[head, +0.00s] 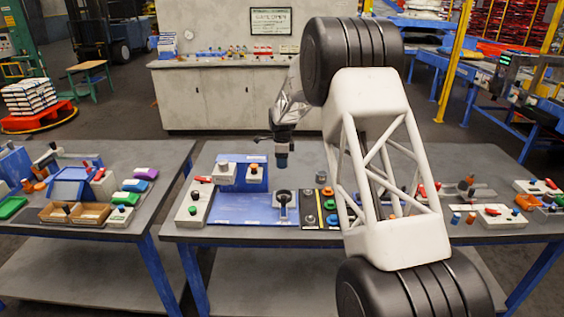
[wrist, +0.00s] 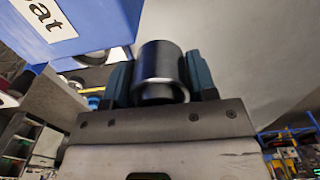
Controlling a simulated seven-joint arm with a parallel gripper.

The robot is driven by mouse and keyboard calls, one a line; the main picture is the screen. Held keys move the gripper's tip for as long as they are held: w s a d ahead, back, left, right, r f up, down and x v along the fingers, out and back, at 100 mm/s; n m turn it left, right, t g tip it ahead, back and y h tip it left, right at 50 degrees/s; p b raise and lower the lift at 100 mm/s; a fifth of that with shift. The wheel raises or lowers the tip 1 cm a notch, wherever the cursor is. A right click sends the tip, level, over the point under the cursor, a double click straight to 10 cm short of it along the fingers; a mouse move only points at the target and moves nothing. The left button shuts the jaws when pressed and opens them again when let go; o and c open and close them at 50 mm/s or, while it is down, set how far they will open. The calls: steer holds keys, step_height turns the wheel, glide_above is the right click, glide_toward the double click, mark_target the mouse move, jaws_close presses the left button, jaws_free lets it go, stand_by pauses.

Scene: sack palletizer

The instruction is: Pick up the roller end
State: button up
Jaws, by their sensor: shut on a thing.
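The roller end (wrist: 161,62) is a short dark cylinder with a lighter rim, in the middle of the wrist view. My gripper (head: 281,160) is shut on it, with one blue-grey finger on each side. The roller end is too small there to tell apart from the dark fingertips.
A black panel (head: 310,207) with small parts stands further right. In the wrist view a blue surface (wrist: 100,20) with a cut-off label is close at upper left.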

steer(key=shift+r, duration=2.4)
steer(key=shift+s, duration=0.15)
